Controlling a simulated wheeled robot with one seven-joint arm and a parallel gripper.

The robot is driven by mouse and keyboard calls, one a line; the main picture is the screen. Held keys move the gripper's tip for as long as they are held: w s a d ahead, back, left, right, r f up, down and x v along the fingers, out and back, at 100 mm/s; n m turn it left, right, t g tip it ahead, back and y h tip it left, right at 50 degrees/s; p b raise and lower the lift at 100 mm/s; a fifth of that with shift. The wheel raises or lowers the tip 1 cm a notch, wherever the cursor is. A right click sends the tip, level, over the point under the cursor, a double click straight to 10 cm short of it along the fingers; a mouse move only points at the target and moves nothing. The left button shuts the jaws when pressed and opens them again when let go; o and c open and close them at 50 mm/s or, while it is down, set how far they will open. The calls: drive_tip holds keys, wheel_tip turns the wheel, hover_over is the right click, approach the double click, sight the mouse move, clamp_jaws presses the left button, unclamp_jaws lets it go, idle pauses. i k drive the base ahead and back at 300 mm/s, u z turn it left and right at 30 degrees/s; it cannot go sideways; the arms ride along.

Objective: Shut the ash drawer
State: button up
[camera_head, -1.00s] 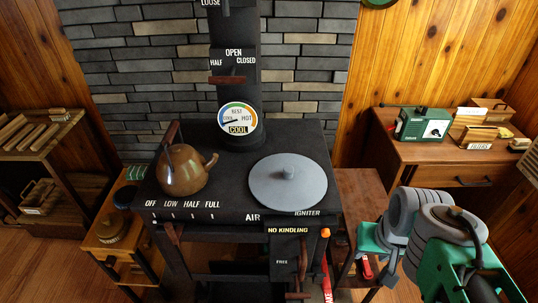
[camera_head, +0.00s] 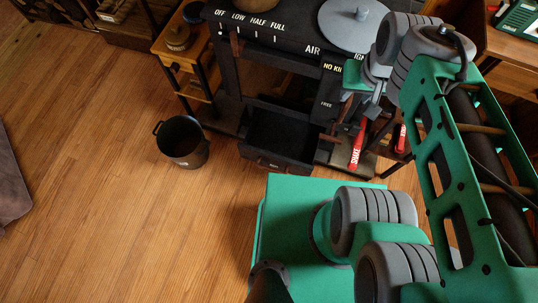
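The black ash drawer (camera_head: 277,160) is low in the front of the dark stove (camera_head: 270,58). It stands pulled out, and its open top shows a dark inside. My gripper (camera_head: 372,105) is at the stove's right front, above and to the right of the drawer and apart from it. It is small and partly hidden by my arm, so I cannot tell whether its fingers are open or shut.
A black bucket (camera_head: 182,142) stands on the wooden floor left of the drawer. A red-labelled shaker handle (camera_head: 357,145) is right of the drawer. A small wooden side table (camera_head: 180,55) is left of the stove. The left floor is mostly clear.

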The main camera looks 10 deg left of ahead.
sight(286, 143)
drive_tip(key=k, duration=0.6)
drive_tip(key=u, duration=2.75)
drive_tip(key=i, duration=0.55)
drive_tip(key=z, duration=0.95)
